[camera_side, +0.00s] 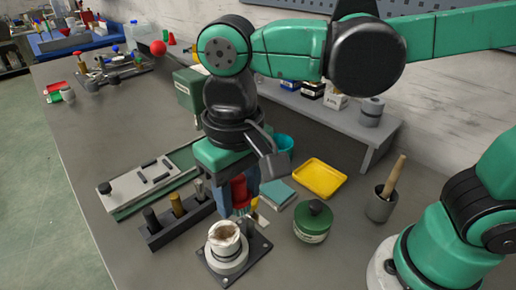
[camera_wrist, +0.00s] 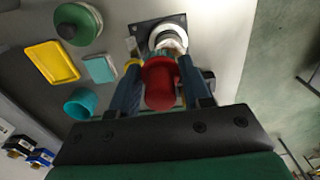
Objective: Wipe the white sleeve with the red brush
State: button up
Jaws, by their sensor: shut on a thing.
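The white sleeve (camera_side: 226,238) stands upright in a grey round holder on a dark square plate (camera_side: 258,248). Its top shows brown smears. In the wrist view the sleeve (camera_wrist: 168,40) is seen just beyond the brush. My gripper (camera_side: 240,207) points down with its fingers shut on the red brush (camera_side: 239,190). In the wrist view my gripper (camera_wrist: 160,82) has one blue finger on each side of the red brush (camera_wrist: 160,85). The brush is above and slightly behind the sleeve in the side view. Its lower end is partly hidden, and I cannot tell whether it touches the sleeve.
Left of the plate is a dark rack (camera_side: 180,220) with several upright pegs. To the right are a green-lidded jar (camera_side: 313,222), a teal block (camera_side: 278,195), a yellow tray (camera_side: 320,178) and a grey cup (camera_side: 380,205) with a wooden handle.

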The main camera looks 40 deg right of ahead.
aim_at(230, 245)
jog(key=shift+s+a+f, duration=0.2)
jog(key=shift+s+f, duration=0.1)
jog(key=shift+s, duration=0.05)
notch_tip(230, 245, down, 6)
jog(key=shift+f, duration=0.2)
jog(key=shift+w+f, duration=0.55)
jog(key=shift+f, duration=0.1)
grip_shut()
jog(key=shift+w, duration=3.05)
jog(key=shift+s+a+f, duration=0.1)
jog(key=shift+s, duration=3.5)
jog(key=shift+a, duration=0.45)
jog(key=shift+w, duration=0.4)
jog(key=shift+w+a, duration=0.1)
jog(key=shift+w, duration=3)
jog(key=shift+s+r, duration=0.2)
jog(key=shift+s, duration=2.15)
jog(key=shift+s+f, duration=0.2)
jog(key=shift+s, duration=0.95)
notch_tip(230, 245, up, 8)
jog(key=shift+r, duration=0.2)
